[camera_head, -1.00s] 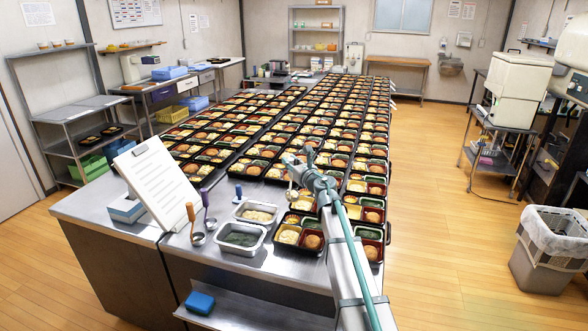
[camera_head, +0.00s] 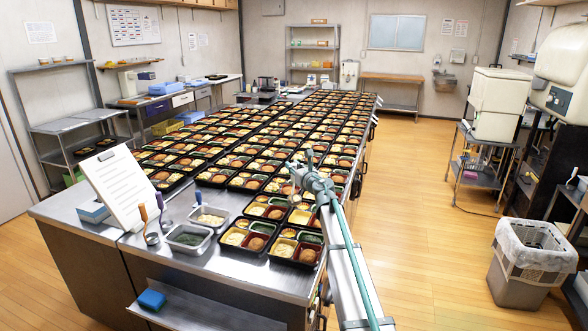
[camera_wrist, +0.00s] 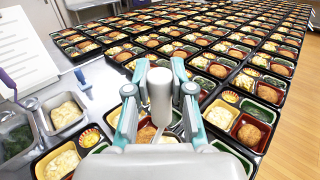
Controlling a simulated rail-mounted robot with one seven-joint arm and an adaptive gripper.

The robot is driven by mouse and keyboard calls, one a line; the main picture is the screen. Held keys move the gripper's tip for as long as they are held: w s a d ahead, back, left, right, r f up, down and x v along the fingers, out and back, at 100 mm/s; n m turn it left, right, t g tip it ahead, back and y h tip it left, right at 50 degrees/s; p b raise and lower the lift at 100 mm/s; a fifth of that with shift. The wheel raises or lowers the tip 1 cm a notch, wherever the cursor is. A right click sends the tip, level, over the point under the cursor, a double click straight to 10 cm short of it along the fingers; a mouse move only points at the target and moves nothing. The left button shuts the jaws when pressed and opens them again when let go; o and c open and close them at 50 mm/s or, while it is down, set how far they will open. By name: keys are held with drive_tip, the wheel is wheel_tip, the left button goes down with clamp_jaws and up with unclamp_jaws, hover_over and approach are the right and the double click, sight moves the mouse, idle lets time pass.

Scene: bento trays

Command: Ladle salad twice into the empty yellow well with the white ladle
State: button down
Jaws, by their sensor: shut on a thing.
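My gripper (camera_head: 301,176) is shut on the white ladle's handle (camera_wrist: 160,95), which stands between the fingers in the wrist view. The ladle's bowl is hidden below the gripper, so its contents cannot be seen. The gripper is above the bento trays, to the right of the steel salad container (camera_head: 208,218), which holds pale salad and also shows in the wrist view (camera_wrist: 49,130). The nearest black bento tray (camera_head: 267,262) has filled yellow and red wells. I cannot pick out an empty yellow well; the gripper covers part of the trays beneath it.
A steel container of green food (camera_head: 188,238) stands in front of the salad. Orange-handled (camera_head: 143,213), purple-handled (camera_head: 160,202) and blue-handled (camera_head: 197,196) utensils are nearby. A clipboard (camera_head: 118,190) leans at the left. Rows of trays fill the table behind.

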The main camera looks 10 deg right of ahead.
drive_tip(key=shift+w+a+f+b, duration=0.1)
drive_tip(key=shift+a+f+b, duration=0.1)
drive_tip(key=shift+f+b, duration=0.3)
wheel_tip(320, 180, down, 3)
drive_tip(key=shift+r+b, duration=0.1)
drive_tip(key=shift+b, duration=1.1)
drive_tip(key=shift+w+d+r+m+p, duration=0.15)
drive_tip(key=shift+d+m+p, duration=0.15)
drive_tip(key=shift+p, duration=0.15)
drive_tip(key=w+d+f+m+p, duration=0.2)
drive_tip(key=d+f+m+p, duration=0.2)
drive_tip(key=d+m, duration=0.3)
drive_tip(key=w+d+f+m+p, duration=0.3)
drive_tip(key=d+f+m+p, duration=0.2)
drive_tip(key=d+f+m, duration=0.1)
drive_tip(key=shift+d+f+m, duration=0.4)
drive_tip(key=shift+d+m, duration=0.3)
drive_tip(key=shift+d, duration=0.05)
